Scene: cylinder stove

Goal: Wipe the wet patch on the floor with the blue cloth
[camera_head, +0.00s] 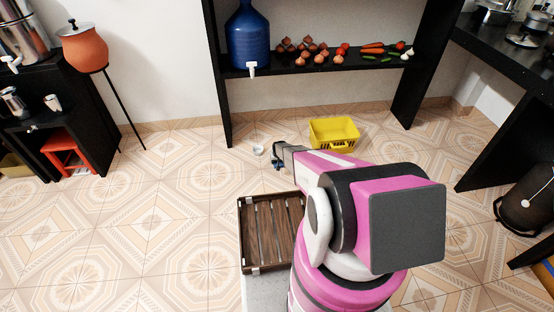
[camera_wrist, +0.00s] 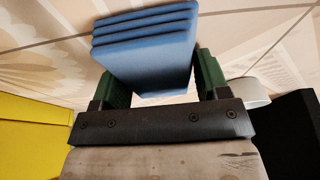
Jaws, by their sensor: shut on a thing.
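My gripper (camera_head: 277,161) reaches forward, low over the tiled floor in front of the black shelf. In the wrist view its green fingers (camera_wrist: 161,75) are shut on the folded blue cloth (camera_wrist: 145,45), one finger on each side. The cloth is a thick stack of several layers and sticks out beyond the fingers. I cannot tell whether the cloth touches the floor. I cannot make out the wet patch on the patterned tiles in either view; my arm and the cloth hide part of the floor.
A small white cup (camera_head: 258,149) stands on the floor close to my gripper. A yellow basket (camera_head: 333,133) is to its right. A wooden slatted crate (camera_head: 243,240) is nearer me. The black shelf (camera_head: 224,110) stands behind. The floor on the left is clear.

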